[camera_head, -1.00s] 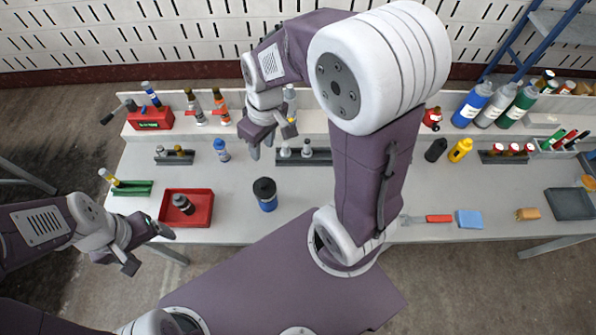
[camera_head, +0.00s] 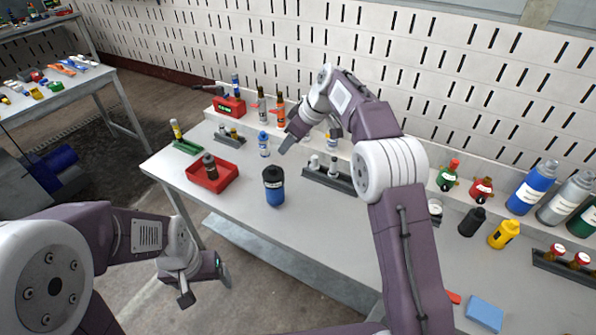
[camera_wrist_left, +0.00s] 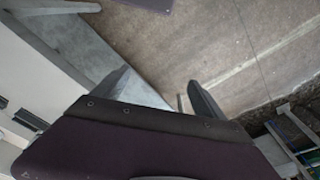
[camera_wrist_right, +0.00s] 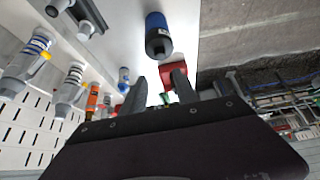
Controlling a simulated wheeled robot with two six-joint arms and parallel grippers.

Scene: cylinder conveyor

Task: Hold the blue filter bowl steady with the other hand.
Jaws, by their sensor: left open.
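The blue filter bowl (camera_head: 274,191), a blue cylinder with a black top, stands upright near the table's front edge, right of the red tray. It also shows at the top of the right wrist view (camera_wrist_right: 157,25). My left gripper (camera_head: 207,286) is open and empty, off the table's front edge, lower left of the bowl; its parted fingers (camera_wrist_left: 163,95) have floor beyond them in the left wrist view. My right gripper (camera_head: 308,138) is above the back part of the table, behind the bowl. Its fingers (camera_wrist_right: 157,88) are apart with nothing seen between them.
A red tray (camera_head: 232,183) holding a dark bottle (camera_head: 210,166) is left of the bowl. A small blue-capped bottle (camera_head: 264,144) stands behind it, and a dark rack (camera_head: 327,180) is to its right. The table (camera_head: 240,215) is clear around the bowl's front.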

